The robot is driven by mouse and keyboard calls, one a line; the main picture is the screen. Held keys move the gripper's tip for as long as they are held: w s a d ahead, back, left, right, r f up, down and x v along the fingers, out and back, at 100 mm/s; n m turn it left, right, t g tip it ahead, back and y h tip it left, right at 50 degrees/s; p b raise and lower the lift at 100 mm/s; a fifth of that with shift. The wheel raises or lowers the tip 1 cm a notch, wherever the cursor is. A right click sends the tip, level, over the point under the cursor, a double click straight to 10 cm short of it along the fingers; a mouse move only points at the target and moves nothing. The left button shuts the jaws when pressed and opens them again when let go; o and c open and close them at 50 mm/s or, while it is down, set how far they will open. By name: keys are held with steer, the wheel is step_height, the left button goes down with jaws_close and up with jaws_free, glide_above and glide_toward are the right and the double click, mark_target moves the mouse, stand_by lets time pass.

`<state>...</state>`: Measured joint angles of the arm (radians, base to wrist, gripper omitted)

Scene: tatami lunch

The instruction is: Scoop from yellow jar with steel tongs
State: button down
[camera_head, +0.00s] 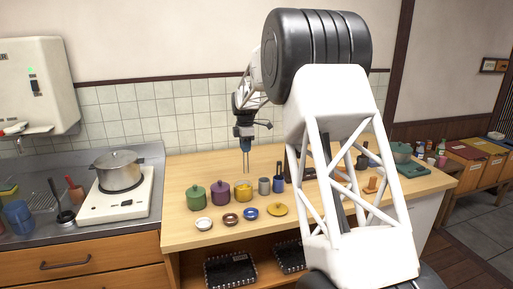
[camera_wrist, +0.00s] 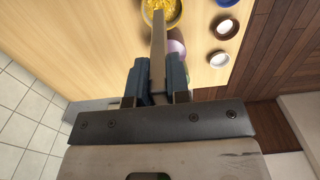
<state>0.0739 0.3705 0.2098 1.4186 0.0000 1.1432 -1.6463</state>
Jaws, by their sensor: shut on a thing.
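My gripper (camera_head: 246,146) is shut on the steel tongs (camera_head: 246,163), which hang down above the wooden counter. In the wrist view the tongs (camera_wrist: 158,48) stick out between the blue fingers toward the yellow jar. The yellow jar (camera_head: 243,195) stands below the tongs, with the tips apart from it and above it. The wrist view shows the yellow jar (camera_wrist: 178,14) open, with yellow pieces inside. A yellow lid (camera_head: 278,209) lies on the counter to the right of the jar.
A purple jar (camera_head: 220,198) and a green jar (camera_head: 196,199) stand left of the yellow jar. White (camera_head: 204,224), brown (camera_head: 231,220) and blue (camera_head: 251,213) bowls lie in front.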

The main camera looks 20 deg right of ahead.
steer(key=shift+s+a+r, duration=0.1)
steer(key=shift+a+r, duration=0.1)
steer(key=shift+a, duration=0.55)
steer(key=shift+f, duration=0.2)
step_height(320, 180, down, 11)
stand_by(1.3)
steer(key=shift+a, duration=0.15)
stand_by(0.6)
steer(key=shift+d, duration=0.3)
stand_by(0.5)
steer(key=shift+a, duration=0.15)
stand_by(0.6)
stand_by(0.6)
